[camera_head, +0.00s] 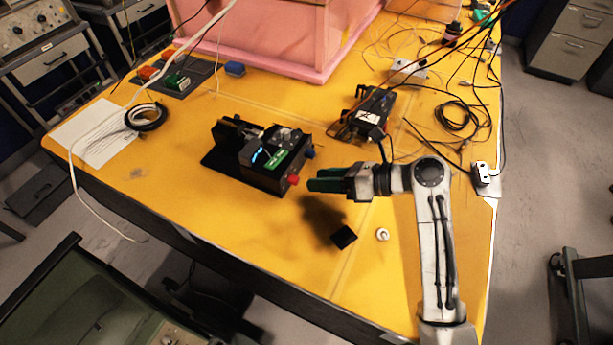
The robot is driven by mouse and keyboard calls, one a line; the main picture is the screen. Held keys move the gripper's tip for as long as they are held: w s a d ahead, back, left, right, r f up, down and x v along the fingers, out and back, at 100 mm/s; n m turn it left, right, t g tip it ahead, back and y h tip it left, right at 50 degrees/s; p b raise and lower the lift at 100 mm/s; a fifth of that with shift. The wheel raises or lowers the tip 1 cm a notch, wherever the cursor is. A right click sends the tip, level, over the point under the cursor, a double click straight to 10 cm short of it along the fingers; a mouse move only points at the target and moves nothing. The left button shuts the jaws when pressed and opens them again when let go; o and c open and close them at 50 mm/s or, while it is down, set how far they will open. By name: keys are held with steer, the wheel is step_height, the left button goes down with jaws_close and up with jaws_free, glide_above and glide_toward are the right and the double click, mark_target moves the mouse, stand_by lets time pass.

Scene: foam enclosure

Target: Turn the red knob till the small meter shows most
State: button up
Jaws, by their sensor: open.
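A black box (262,172) with a green panel on top stands on the yellow table. The red knob (293,180) sticks out of its right side, near the front corner. A blue knob (309,153) sits farther back on the same side. A small cyan-lit patch (257,154) on the box top may be the meter; its reading is too small to tell. My gripper (311,179), with dark green fingers, is open just right of the red knob and points at it. A small gap shows between them. Its shadow falls on the table below.
A small black cube (343,237) and a white round piece (382,234) lie in front of my arm. A black device (367,113) with wires stands behind it. A pink foam enclosure (265,35) fills the back. A cable coil (146,117) lies left. The table front is mostly clear.

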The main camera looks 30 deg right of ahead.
mark_target(298, 180)
steer(key=shift+x, duration=2.3)
steer(key=shift+s, duration=0.1)
jaws_close()
